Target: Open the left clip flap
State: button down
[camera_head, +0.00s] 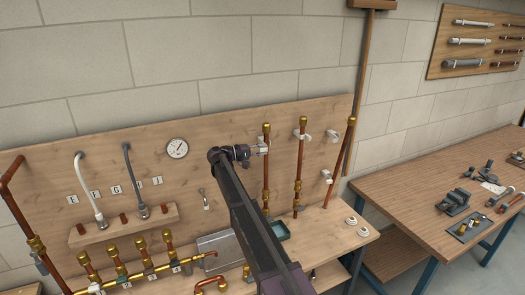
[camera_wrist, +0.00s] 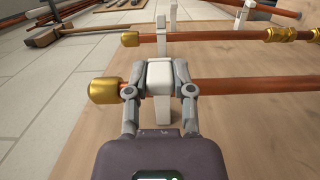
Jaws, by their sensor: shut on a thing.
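The left copper pipe (camera_head: 266,180) stands upright against the wooden board, with a brass cap on top. In the wrist view it lies sideways, with its brass cap (camera_wrist: 105,90) at the left. The white left clip (camera_head: 263,149) is on this pipe near its top. My gripper (camera_wrist: 160,76) is shut on the clip's white flap (camera_wrist: 160,73), one finger on each side. The flap lies across the pipe, and a narrow white part (camera_wrist: 163,110) shows below it. I cannot tell whether the flap has lifted from its catch. In the head view my gripper (camera_head: 248,152) partly blocks the clip.
A middle pipe (camera_head: 300,165) with a white clip (camera_head: 302,135) stands to the right. A leaning pipe (camera_head: 341,165) is beyond it, near white clips (camera_head: 332,136). Open space lies before the board.

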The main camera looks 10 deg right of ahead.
jog(key=shift+w, duration=0.1)
jog(key=shift+c, duration=2.4)
grip_release()
jog(key=s+a, duration=0.2)
jog(key=a, duration=0.9)
jog(key=shift+s+a, duration=0.2)
jog(key=shift+a, duration=0.2)
